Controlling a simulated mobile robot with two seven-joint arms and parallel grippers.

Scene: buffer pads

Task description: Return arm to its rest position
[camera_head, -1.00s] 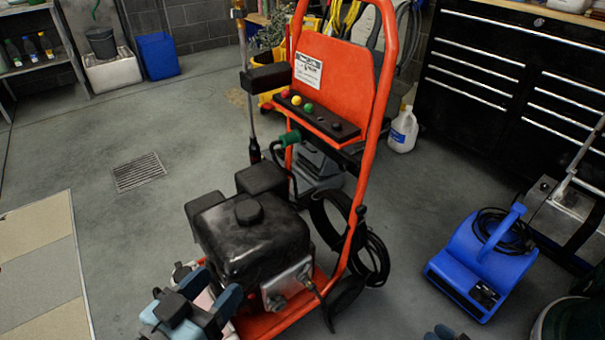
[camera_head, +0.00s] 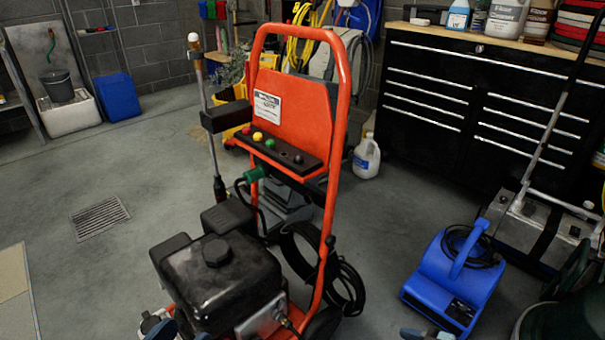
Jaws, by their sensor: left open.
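My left gripper (camera_head: 182,334) shows only by its blue fingertips at the bottom edge, in front of the lower left of the pressure washer's black engine (camera_head: 225,275). The fingertips are apart, with nothing seen between them. The rest of the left arm is out of the picture. A small blue part of my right gripper (camera_head: 425,334) shows at the bottom edge, right of the washer; its jaws cannot be made out. The orange pressure washer (camera_head: 300,105) stands upright in the middle, with coloured knobs on its panel and a spray wand at its left.
A blue floor blower (camera_head: 455,280) stands at the right. A black tool chest (camera_head: 440,90) lines the back right, with a white jug (camera_head: 366,157) beside it. A blue bin (camera_head: 118,97) stands at the back left. The floor around the drain grate (camera_head: 100,217) is clear.

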